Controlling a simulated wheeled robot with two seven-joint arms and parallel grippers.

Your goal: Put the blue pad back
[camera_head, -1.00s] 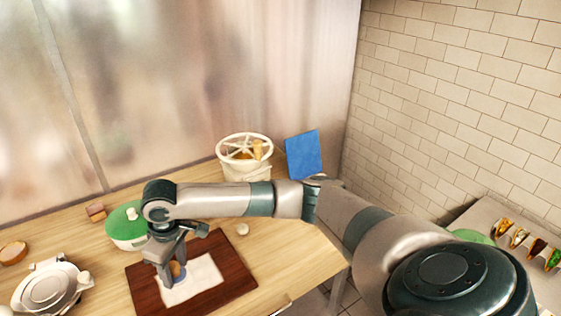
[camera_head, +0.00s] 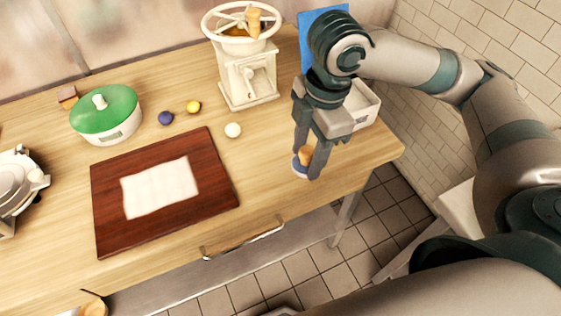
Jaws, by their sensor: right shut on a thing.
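My right gripper (camera_head: 308,168) is pointing down near the right end of the wooden table. It is shut on a small pad (camera_head: 299,171) with a wooden knob and a blue base. I cannot tell whether the base touches the table top or hangs just above it. A white cloth (camera_head: 160,187) lies flat on a dark red-brown board (camera_head: 222,190), left of the gripper, with nothing on it.
A cream grinder (camera_head: 250,85) and a white open box (camera_head: 362,105) stand behind the gripper, with a blue panel (camera_head: 312,22) at the back. A green-lidded pot (camera_head: 105,110) and several small balls are at left. The table's front edge is close to the gripper.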

